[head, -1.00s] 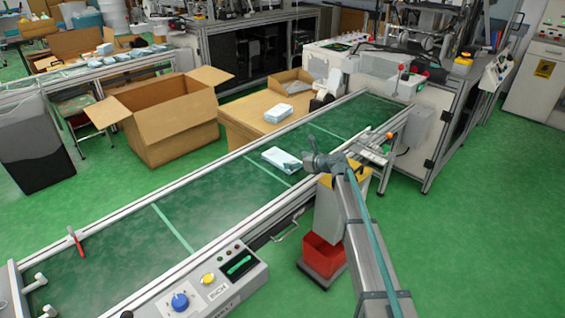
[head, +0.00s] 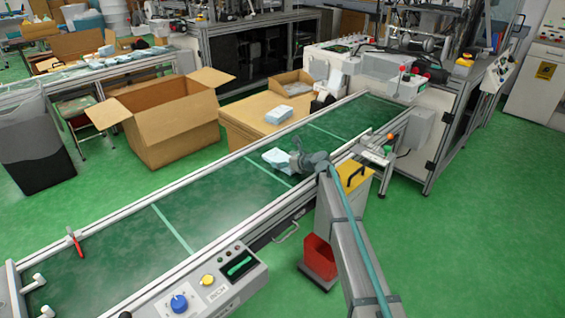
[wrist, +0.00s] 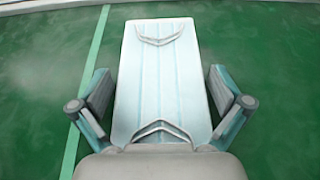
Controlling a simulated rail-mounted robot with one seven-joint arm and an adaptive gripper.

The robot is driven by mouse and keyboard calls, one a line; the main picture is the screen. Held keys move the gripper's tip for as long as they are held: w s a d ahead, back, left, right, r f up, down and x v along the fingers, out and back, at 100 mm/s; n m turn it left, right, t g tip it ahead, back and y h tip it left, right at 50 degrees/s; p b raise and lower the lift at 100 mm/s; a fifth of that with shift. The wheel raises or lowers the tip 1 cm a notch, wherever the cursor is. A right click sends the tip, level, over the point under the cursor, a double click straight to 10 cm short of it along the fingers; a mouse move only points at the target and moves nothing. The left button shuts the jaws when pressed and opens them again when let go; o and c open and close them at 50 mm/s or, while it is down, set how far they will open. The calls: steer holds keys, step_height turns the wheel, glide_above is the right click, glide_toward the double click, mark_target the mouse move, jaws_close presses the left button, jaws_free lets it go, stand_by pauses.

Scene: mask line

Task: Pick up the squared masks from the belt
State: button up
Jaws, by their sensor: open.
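A light blue mask stack (head: 279,157) lies flat on the green conveyor belt (head: 130,250) beside a pale stripe. In the wrist view the stack (wrist: 160,70) is long and rectangular with folded pleats and fills the middle. My gripper (head: 296,163) is over the near right end of the stack. In the wrist view my gripper (wrist: 160,104) is open, one finger on each side of the stack, with a gap showing on both sides. In the head view its fingers are small and partly hidden by the wrist.
An open cardboard box (head: 165,125) and a brown table (head: 245,122) with another mask stack (head: 279,115) stand beyond the belt. A control panel (head: 215,285) is on the near rail.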

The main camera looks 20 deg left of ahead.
steer(key=c, duration=0.7)
